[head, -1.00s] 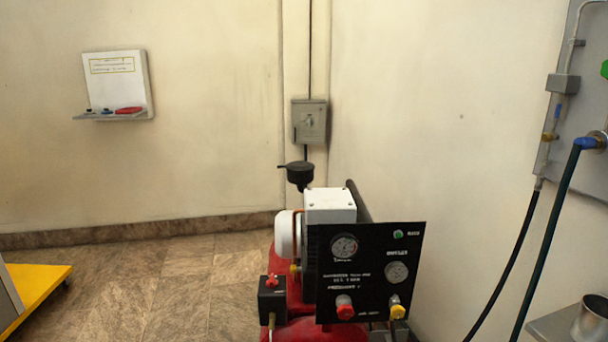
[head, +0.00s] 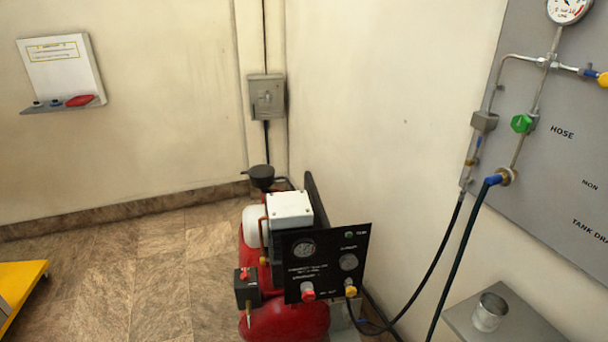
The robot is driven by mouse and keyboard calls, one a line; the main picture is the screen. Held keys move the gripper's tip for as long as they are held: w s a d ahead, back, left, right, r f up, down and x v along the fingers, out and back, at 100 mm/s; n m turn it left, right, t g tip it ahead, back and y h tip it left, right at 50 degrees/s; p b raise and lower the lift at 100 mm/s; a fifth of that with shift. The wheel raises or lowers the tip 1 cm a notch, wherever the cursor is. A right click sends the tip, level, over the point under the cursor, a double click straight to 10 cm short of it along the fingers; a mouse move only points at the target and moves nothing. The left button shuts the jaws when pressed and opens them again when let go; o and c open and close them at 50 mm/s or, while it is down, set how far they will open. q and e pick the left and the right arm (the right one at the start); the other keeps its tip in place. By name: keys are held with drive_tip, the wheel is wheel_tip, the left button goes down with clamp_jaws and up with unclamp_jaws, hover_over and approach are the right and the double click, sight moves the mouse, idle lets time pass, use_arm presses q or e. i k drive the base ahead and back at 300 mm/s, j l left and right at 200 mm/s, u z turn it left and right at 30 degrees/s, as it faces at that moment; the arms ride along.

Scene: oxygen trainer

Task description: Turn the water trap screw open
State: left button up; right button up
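The water trap screw cannot be made out for certain. On the grey wall panel (head: 560,160) at the right, a pipe runs down through a grey block (head: 484,121) to a small blue and brass fitting (head: 473,152), where a black hose begins. A green valve handle (head: 522,123) sits on a second pipe, above a blue-collared hose connector (head: 497,180). Neither of my grippers shows in the head view.
A red compressor (head: 285,323) with a black gauge panel (head: 325,262) stands on the floor at centre. A metal cup (head: 490,311) stands on a grey shelf (head: 530,336) at lower right. Hoses hang between panel and compressor. Tiled floor at left is mostly clear.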

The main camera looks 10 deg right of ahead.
sight(470, 162)
drive_tip(key=z, duration=1.75)
